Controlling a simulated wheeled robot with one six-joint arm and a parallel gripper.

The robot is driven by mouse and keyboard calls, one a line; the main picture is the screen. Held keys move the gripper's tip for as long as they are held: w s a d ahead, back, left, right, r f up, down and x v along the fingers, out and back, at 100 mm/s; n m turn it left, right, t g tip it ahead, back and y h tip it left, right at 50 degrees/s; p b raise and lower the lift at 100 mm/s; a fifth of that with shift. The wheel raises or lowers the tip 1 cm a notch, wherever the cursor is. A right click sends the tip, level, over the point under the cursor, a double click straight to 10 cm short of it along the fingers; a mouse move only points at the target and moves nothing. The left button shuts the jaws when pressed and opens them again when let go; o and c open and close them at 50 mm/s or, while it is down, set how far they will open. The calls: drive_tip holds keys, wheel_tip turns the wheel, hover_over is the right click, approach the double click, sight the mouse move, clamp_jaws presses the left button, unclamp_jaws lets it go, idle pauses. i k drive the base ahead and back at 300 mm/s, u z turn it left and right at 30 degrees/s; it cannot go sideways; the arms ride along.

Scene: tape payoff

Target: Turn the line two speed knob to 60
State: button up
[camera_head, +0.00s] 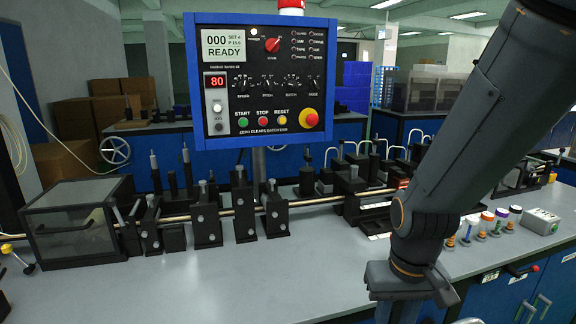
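A blue-framed control panel (260,135) stands upright behind the bench line. Its small black speed knob (243,82) is leftmost in a row of dials; its pointer is too small to read. I cannot read a line number on the panel. A red number window (217,82) shows 80, and the pale screen (217,47) above reads 000 and READY. A larger red knob (272,45) sits above the dials. My gripper (410,284) is low at the right, over the bench front, well apart from the panel. Its fingers cannot be made out.
Green, red and yellow buttons (263,121) and a red emergency stop (309,118) sit below the dials. Black fixtures (207,224) on a long rod and a clear-sided box (75,221) stand before the panel. The grey bench top (240,285) is clear in front.

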sight(243, 85)
drive_tip(key=z, duration=0.05)
drive_tip(key=k, duration=0.55)
drive_tip(key=u, duration=0.9)
drive_tip(key=i, duration=0.9)
drive_tip(key=z, duration=0.3)
